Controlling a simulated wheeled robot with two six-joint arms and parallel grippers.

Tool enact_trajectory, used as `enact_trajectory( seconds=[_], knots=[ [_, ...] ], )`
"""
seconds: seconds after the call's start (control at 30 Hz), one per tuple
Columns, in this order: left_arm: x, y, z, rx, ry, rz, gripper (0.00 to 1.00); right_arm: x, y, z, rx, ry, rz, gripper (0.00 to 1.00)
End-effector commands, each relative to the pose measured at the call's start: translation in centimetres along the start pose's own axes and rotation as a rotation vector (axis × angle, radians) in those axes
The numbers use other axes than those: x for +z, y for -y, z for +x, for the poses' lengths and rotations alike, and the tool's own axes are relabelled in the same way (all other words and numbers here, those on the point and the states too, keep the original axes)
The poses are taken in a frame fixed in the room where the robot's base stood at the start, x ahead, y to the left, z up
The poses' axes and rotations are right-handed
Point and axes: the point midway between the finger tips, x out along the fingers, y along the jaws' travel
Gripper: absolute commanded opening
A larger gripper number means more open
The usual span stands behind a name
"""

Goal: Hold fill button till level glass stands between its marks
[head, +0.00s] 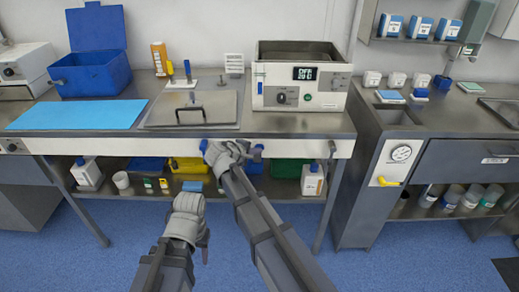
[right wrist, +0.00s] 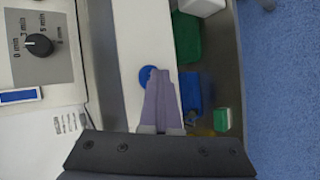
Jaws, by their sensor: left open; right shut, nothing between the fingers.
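A round blue button (right wrist: 147,75) sits on the white front strip of the bench. It also shows in the head view (head: 203,145), beside my right gripper. My right gripper (head: 211,152) is shut and empty at the strip. In the right wrist view its closed fingertips (right wrist: 165,74) overlap the button's edge; I cannot tell whether they press it. My left gripper (head: 187,203) is open and empty, low in front of the bench, apart from everything. I cannot make out a level glass or its marks for certain.
A white device with a digital display (head: 303,77) stands on the bench, right of a metal lid with a handle (head: 190,108). A blue mat (head: 78,115) and an open blue box (head: 90,72) lie left. A shelf below holds bins and bottles. A pressure gauge (head: 401,153) is at right.

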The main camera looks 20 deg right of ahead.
Motion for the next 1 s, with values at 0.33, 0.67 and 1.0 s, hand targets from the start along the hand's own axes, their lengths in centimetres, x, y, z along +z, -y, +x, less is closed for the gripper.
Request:
enact_trajectory(
  seconds=[0.33, 0.67, 1.0],
  knots=[
    [0.0, 0.0, 0.0, 0.0, 0.0, 0.0, 0.5, -0.04, -0.03, 0.02, 0.001, -0.001, 0.0, 0.0],
    [0.0, 0.0, 0.0, 0.0, 0.0, 0.0, 0.5, -0.04, -0.03, 0.02, 0.001, -0.001, 0.0, 0.0],
    [0.0, 0.0, 0.01, 0.0, 0.0, 0.0, 0.5, 0.49, 0.47, -0.64, 0.001, -0.001, 0.0, 0.0]
  ],
)
